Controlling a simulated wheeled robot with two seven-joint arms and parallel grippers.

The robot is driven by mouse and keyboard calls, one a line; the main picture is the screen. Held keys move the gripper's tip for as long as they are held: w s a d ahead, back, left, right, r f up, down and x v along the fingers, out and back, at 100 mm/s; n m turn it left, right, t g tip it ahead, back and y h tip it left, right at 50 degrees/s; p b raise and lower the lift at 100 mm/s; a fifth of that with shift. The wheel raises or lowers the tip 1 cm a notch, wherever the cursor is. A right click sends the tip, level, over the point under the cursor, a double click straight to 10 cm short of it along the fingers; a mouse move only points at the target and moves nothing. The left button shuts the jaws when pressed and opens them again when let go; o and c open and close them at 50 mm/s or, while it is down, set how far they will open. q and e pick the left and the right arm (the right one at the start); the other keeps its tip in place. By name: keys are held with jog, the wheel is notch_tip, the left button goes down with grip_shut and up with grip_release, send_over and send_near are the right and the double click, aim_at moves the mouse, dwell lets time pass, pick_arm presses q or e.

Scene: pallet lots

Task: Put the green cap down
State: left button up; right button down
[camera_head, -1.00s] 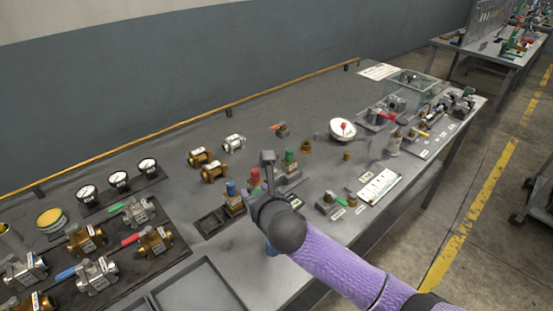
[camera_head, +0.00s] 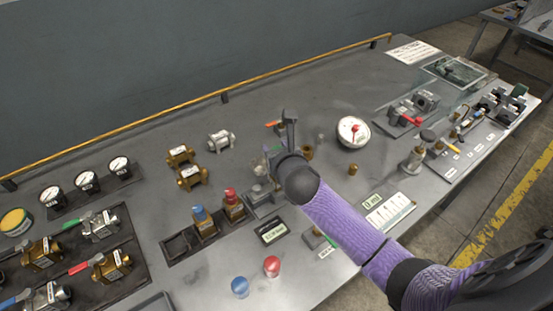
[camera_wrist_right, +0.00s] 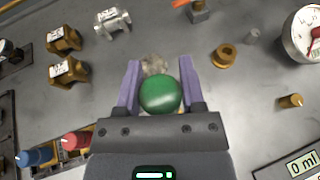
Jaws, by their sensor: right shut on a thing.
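The green cap (camera_wrist_right: 160,95) is a rounded, shiny green piece held between the two purple fingers of my right gripper (camera_wrist_right: 158,80) in the right wrist view. In the head view my right gripper (camera_head: 274,160) is above the bench, behind the dark wrist, and the cap in it is hidden there. A pale, clear piece (camera_wrist_right: 153,64) shows just beyond the cap; I cannot tell whether they touch. My left gripper is out of view.
A red cap (camera_head: 271,266) and a blue cap (camera_head: 240,287) stand on the bench near its front. Brass valves with blue (camera_head: 201,214) and red (camera_head: 232,198) tops stand in a dark tray left of my gripper. A white gauge (camera_head: 353,131) and brass fittings (camera_head: 353,169) are to the right.

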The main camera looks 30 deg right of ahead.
notch_tip(320, 180, down, 2)
jog(key=shift+f+b, duration=0.2)
jog(key=shift+b, duration=0.15)
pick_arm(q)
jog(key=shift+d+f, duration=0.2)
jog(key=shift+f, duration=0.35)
pick_arm(e)
jog(key=shift+r, duration=0.15)
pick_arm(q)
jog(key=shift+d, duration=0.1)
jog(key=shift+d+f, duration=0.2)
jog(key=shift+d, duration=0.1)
pick_arm(e)
jog(key=shift+f, duration=0.55)
jog(key=shift+c, duration=1)
grip_release()
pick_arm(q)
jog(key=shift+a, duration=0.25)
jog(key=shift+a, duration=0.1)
